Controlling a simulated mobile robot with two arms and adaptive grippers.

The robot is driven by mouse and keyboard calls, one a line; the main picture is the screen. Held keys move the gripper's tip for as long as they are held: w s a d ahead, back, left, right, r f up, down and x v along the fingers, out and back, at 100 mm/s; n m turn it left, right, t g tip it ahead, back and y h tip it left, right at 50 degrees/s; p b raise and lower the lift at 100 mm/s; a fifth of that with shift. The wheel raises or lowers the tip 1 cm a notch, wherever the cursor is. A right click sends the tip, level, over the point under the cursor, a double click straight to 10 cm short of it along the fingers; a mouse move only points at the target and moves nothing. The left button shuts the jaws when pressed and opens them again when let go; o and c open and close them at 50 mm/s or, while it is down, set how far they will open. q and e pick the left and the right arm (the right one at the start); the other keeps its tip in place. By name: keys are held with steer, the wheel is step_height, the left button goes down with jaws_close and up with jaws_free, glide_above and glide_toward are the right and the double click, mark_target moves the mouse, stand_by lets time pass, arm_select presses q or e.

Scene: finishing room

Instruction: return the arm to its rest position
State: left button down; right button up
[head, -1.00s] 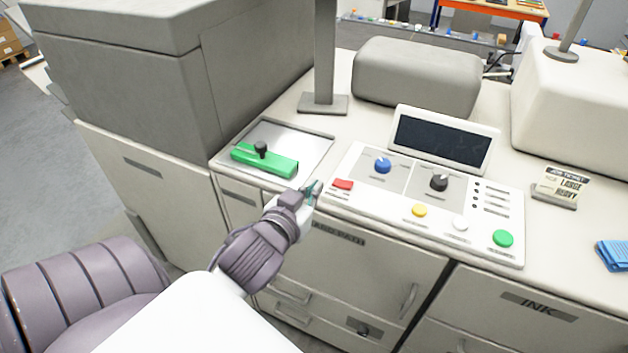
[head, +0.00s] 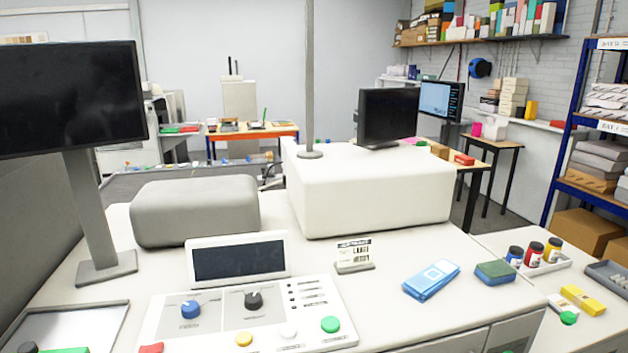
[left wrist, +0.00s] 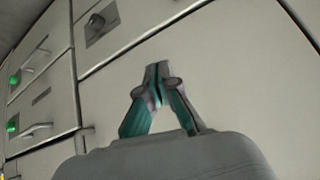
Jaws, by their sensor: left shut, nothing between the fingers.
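My left gripper (left wrist: 157,88) shows in the left wrist view, its fingers together and empty. Behind it are light cabinet fronts (left wrist: 225,80) with handles and two green round parts at the left. The gripper touches nothing that I can see. In the head view neither arm nor gripper is in sight. The control panel (head: 210,333) there has a blue knob (head: 190,309), a black knob (head: 253,300) and yellow, white and green buttons. A red switch (head: 151,348) and a green lever (head: 65,350) are cut by the bottom edge.
A monitor on a post (head: 95,225) stands at the left. A grey box (head: 195,210) and a white box (head: 370,190) sit on the machine top. A blue rack (head: 565,150) stands far right.

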arm_select(q)
steer(key=s+d+f+m+g+b, duration=0.1)
steer(key=s+f+g, duration=0.1)
steer(key=s+f, duration=0.55)
steer(key=s+d+f+g+b, duration=0.15)
steer(key=s+f, duration=0.35)
steer(key=f, duration=0.5)
steer(key=s+d+f+g, duration=0.1)
steer(key=s+f, duration=0.4)
steer(key=s, duration=0.4)
steer(key=s+d+f+m+g+h+b, duration=0.1)
steer(key=s+f+g, duration=0.1)
steer(key=s+f, duration=0.3)
steer(key=s, duration=0.3)
steer(key=shift+s+d+f+b, duration=0.2)
steer(key=shift+s+f+b, duration=0.1)
steer(key=shift+s+f, duration=0.05)
steer(key=shift+g, duration=0.25)
